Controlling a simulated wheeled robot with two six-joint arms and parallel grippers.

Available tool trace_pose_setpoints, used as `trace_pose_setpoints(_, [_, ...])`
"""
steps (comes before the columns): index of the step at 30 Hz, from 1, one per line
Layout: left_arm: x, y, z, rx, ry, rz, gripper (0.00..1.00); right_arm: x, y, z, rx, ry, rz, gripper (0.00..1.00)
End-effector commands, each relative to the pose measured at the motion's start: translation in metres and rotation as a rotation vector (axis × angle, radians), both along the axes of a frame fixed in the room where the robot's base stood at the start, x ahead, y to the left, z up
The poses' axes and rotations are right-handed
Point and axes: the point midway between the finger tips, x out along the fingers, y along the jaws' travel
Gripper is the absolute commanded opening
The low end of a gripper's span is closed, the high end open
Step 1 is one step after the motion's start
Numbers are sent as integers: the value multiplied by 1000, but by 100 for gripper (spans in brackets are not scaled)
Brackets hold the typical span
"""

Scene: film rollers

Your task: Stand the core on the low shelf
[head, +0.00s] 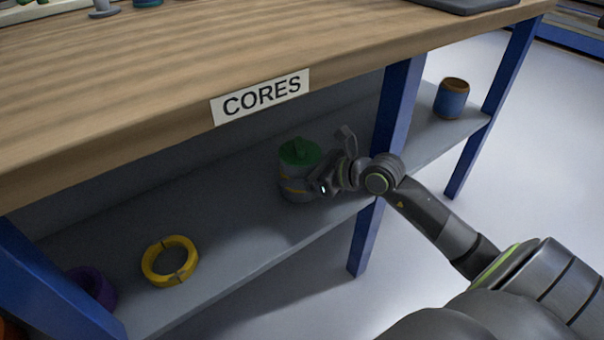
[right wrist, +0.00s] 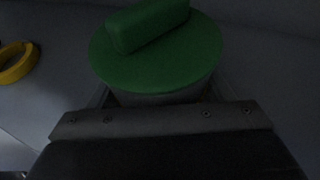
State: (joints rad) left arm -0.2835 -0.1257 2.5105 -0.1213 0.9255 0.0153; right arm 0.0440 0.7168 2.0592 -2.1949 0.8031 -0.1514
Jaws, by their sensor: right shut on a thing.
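A grey cylinder with a green top and yellowish bands, seemingly the core (head: 294,186), is upright at the low shelf (head: 215,215), under the bench. Whether its base touches the shelf or hangs just above it I cannot tell. My right gripper (head: 322,182) reaches in from the right and is shut on the cylinder's side. In the right wrist view the round green top (right wrist: 158,62) with its raised green bar is just beyond the gripper; the fingers are mostly hidden. My left gripper is not in view.
A yellow ring (head: 154,270) and a purple ring (head: 92,288) lie on the shelf at left. A blue and brown cylinder (head: 452,100) stands at its right end. The tabletop (head: 150,90) with a CORES label (head: 262,97) overhangs; a blue leg (head: 395,110) is close to my right arm.

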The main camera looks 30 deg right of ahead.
Motion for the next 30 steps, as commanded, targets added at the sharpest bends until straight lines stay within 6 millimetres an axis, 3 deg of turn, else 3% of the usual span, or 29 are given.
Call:
trace_pose_setpoints(7, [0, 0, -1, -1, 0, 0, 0, 0, 0, -2, 0, -1, 0, 47])
trace_pose_setpoints(8, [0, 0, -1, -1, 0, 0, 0, 0, 0, -2, 0, 0, 0, 75])
trace_pose_setpoints(13, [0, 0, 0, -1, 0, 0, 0, 0, 0, -1, 0, 0, 0, 96])
trace_pose_setpoints(23, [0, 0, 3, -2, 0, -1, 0, 0, 0, 3, -1, 0, 0, 96])
trace_pose_setpoints(30, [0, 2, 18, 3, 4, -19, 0, -26, -14, 16, -7, 4, 1, 96])
